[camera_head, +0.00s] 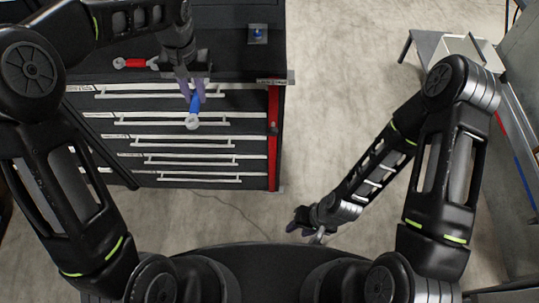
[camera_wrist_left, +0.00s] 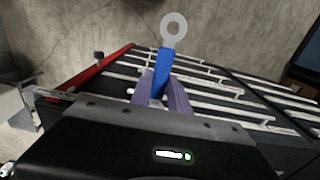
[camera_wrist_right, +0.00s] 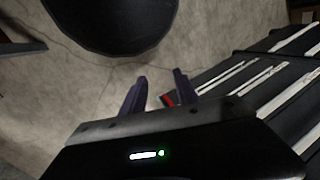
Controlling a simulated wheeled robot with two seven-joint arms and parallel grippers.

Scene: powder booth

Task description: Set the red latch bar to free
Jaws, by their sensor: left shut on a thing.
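The red latch bar (camera_head: 273,140) runs upright along the right front edge of the dark drawer cabinet (camera_head: 150,190). In the left wrist view the bar (camera_wrist_left: 100,70) is at the upper left, and a small red part of it (camera_wrist_right: 168,100) shows between the fingers in the right wrist view. My left gripper (camera_head: 195,92) is shut on a blue-handled ring-ended tool (camera_head: 192,122), in front of the drawers and left of the bar. The tool also shows in the left wrist view (camera_wrist_left: 163,62). My right gripper (camera_head: 312,232) is open and empty, low at the right, apart from the bar.
A red-handled tool (camera_head: 133,63) lies on the cabinet top, and a small plate with a blue part (camera_head: 257,33) sits further back. Several drawers have long pale handles. A grey bench (camera_head: 430,48) stands at the upper right. The floor between cabinet and bench is clear.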

